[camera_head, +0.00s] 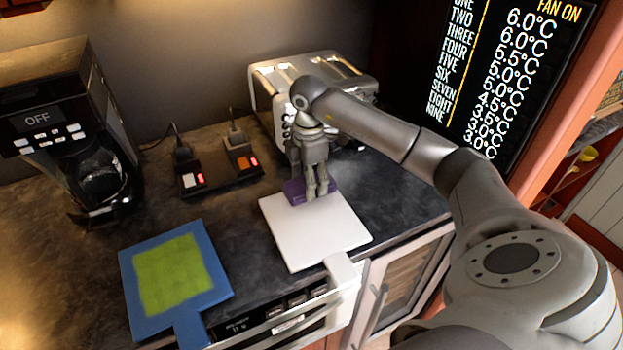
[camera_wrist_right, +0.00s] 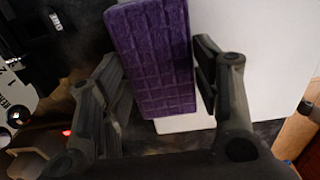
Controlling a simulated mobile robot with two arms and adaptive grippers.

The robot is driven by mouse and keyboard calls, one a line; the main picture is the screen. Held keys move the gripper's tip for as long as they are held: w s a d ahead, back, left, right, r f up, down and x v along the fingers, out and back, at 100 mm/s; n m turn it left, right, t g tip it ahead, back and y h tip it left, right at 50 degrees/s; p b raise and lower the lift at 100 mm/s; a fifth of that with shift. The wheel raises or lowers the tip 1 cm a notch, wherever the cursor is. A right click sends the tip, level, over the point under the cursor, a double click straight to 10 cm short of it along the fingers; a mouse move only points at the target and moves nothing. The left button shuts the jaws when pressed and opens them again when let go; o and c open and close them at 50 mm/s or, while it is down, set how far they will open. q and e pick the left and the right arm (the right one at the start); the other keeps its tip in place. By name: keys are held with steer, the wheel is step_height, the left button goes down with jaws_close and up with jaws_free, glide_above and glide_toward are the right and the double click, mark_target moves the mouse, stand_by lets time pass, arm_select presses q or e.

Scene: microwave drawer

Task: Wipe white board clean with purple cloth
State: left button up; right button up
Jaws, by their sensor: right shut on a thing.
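A white board (camera_head: 318,236) with a handle lies on the dark counter, its handle at the front edge. A purple cloth (camera_head: 296,193), a thick quilted block, is at the board's far left edge. My right gripper (camera_head: 318,190) points down over that edge and is shut on the cloth. In the right wrist view the cloth (camera_wrist_right: 153,55) sits between the fingers, with the white board (camera_wrist_right: 262,50) behind and right of it. I cannot tell whether the cloth presses on the board. No marks show on the visible part of the board. My left gripper is not in view.
A blue board with a green face (camera_head: 173,277) lies to the left. A toaster (camera_head: 290,75) stands close behind my gripper. Two switched sockets (camera_head: 222,168) and a coffee machine (camera_head: 75,135) stand at the left. A drawer appliance (camera_head: 275,315) is below the front edge.

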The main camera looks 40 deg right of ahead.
mark_target(302, 194)
steer(key=shift+w+a+p, duration=0.15)
steer(key=shift+a+p, duration=0.05)
steer(key=shift+a, duration=0.55)
steer(key=shift+w+a+p, duration=0.15)
steer(key=shift+a+p, duration=0.05)
steer(key=shift+a, duration=0.5)
steer(key=shift+s+a+p, duration=0.25)
steer(key=shift+s+p, duration=0.05)
steer(key=shift+s, duration=0.85)
steer(key=shift+s+a, duration=0.1)
steer(key=shift+s, duration=0.05)
